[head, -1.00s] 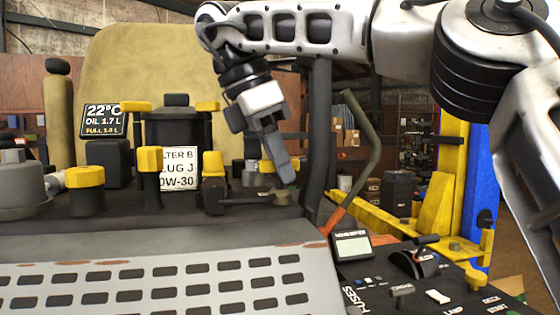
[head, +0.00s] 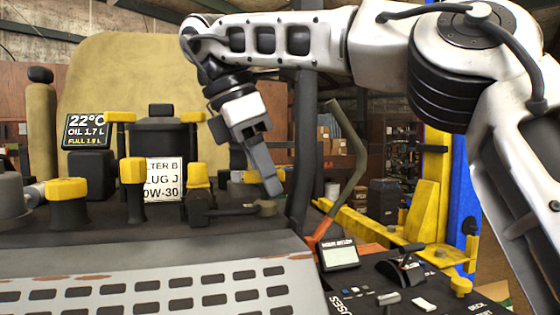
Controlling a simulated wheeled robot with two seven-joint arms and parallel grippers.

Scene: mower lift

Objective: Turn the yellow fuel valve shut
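Several yellow parts stand on the dark engine deck, and I cannot tell for sure which is the fuel valve. A small yellow handle (head: 198,177) sits on a black block, with a dark rod (head: 228,211) running right to a round brownish end (head: 267,208). A yellow bar (head: 238,176) lies behind my finger, partly hidden by it. My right gripper (head: 270,188) points down, its tip just above the rod's round end in the picture. Contact is unclear. Its fingers overlap from this side, so their opening is unclear. My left gripper is out of view.
Yellow-capped posts (head: 67,190) and a filter sign (head: 165,179) stand left of the gripper. A dark upright post (head: 303,150) rises close on its right. A slotted grey panel (head: 150,285) and a control console (head: 385,285) lie in front.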

